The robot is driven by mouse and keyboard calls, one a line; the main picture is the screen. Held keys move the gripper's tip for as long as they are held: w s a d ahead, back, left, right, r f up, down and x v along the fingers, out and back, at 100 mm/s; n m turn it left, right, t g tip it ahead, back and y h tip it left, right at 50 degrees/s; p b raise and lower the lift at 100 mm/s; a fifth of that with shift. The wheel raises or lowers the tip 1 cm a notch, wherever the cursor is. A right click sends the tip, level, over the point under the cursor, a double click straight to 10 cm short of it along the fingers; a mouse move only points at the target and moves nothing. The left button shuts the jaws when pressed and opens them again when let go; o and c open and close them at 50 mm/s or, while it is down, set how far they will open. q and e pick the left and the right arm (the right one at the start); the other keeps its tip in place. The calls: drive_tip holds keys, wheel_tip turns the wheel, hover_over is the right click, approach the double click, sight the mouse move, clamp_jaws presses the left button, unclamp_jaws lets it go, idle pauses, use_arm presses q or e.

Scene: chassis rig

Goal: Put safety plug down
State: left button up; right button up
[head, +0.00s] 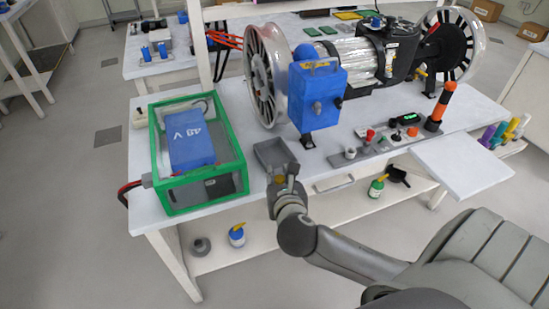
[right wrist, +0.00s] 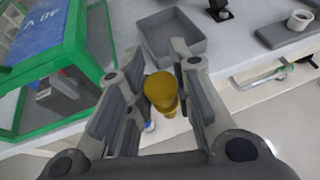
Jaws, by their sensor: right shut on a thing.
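My right gripper (head: 283,182) is shut on a small yellow plug, the safety plug (right wrist: 160,88). In the right wrist view its rounded yellow body shows between the two grey fingers (right wrist: 157,80); in the head view only a bit of yellow shows at the fingertips. The gripper is at the front edge of the white table, just in front of a shallow grey tray (head: 275,154). The tray looks empty in the right wrist view (right wrist: 172,38). The plug appears apart from the tray. My left gripper is not in view.
A green-framed box (head: 207,196) with a blue 48 V pack (head: 190,137) stands left of the tray. A blue box on a stand (head: 316,97) and a wheel (head: 268,77) are behind it. A grey strip with several small parts (head: 374,143) lies to the right.

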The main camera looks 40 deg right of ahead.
drive_tip(key=shift+s+d+f, duration=0.3)
drive_tip(key=shift+f, duration=0.05)
drive_tip(key=shift+w+d+f, duration=0.1)
drive_tip(key=shift+d, duration=0.1)
hover_over(274, 157)
wheel_tip(274, 157, down, 4)
drive_tip(key=shift+r+b, duration=0.2)
drive_tip(key=shift+b, duration=0.1)
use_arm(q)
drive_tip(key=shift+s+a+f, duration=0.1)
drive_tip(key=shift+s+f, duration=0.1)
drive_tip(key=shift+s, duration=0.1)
use_arm(e)
drive_tip(key=o, duration=0.9)
drive_tip(key=shift+f, duration=0.15)
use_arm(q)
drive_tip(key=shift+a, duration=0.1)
